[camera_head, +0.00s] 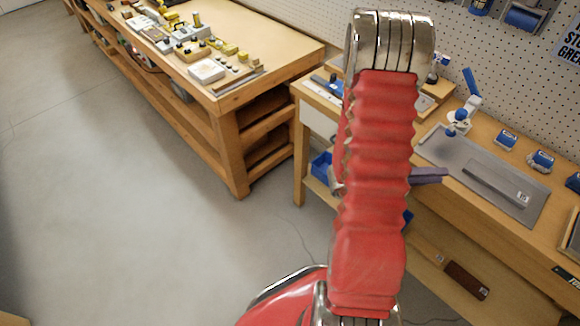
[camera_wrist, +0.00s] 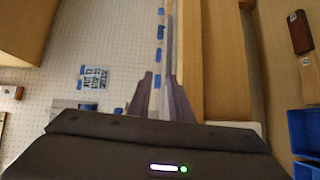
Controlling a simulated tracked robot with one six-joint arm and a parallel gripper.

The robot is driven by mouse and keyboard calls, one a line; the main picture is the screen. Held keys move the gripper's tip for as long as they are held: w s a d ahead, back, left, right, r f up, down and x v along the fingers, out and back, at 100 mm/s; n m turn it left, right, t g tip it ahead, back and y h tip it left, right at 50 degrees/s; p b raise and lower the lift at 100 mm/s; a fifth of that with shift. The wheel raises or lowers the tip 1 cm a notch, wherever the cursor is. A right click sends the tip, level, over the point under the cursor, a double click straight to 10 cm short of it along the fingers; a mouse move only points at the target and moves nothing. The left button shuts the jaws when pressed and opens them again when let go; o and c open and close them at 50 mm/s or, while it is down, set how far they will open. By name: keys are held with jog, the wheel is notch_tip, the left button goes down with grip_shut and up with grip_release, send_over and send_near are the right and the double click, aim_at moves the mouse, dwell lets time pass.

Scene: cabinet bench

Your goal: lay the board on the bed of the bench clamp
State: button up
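The bench clamp (camera_head: 459,122), with a blue handle, stands at the back of a grey plate (camera_head: 450,158) on the right bench. A flat grey bar (camera_head: 497,185) with a white label lies on that plate. A dark brown board (camera_head: 466,280) with a label lies low under the bench top, beside a lighter wooden piece (camera_head: 428,250). The brown board also shows at the top right of the wrist view (camera_wrist: 300,32). My gripper (camera_head: 430,175) is by the bench's front edge, partly hidden by my arm. In the wrist view its fingers (camera_wrist: 160,76) are apart, with nothing seen between them.
Several blue holders (camera_head: 506,138) stand along the back of the bench by the pegboard (camera_head: 400,25). Another wooden bench (camera_head: 270,45) with tools stands at the left. Blue bins (camera_wrist: 303,150) show at lower right in the wrist view. The grey floor (camera_head: 120,200) at left is clear.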

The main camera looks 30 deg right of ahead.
jog(key=w+a+r+t+y, duration=0.25)
jog(key=w+t, duration=0.35)
jog(key=w, duration=0.4)
jog(key=w+a+r+t+y, duration=0.1)
jog(key=w+a+r+t, duration=0.3)
jog(key=w, duration=0.7)
jog(key=w+a+r+n+t+y, duration=0.1)
jog(key=w+a+r+t+y, duration=0.15)
jog(key=w+a+t, duration=0.35)
jog(key=w+a+r+n+t+y, duration=0.1)
jog(key=w+a+r+y, duration=0.2)
jog(key=a, duration=0.5)
jog(key=s+a+r+n+y, duration=0.2)
jog(key=a+y, duration=0.1)
jog(key=a, duration=0.6)
jog(key=s+a+r+n+y, duration=0.1)
jog(key=a+r+y, duration=0.2)
jog(key=a, duration=0.6)
jog(key=s+a+g, duration=0.1)
jog(key=s+a, duration=0.1)
jog(key=s, duration=0.6)
jog(key=s+a+r+g, duration=0.1)
jog(key=s+a+g, duration=0.1)
jog(key=s, duration=0.6)
jog(key=shift+s+a+r+n+g+y, duration=0.2)
jog(key=shift+s+a+n+g+y, duration=0.15)
jog(key=shift+a, duration=0.35)
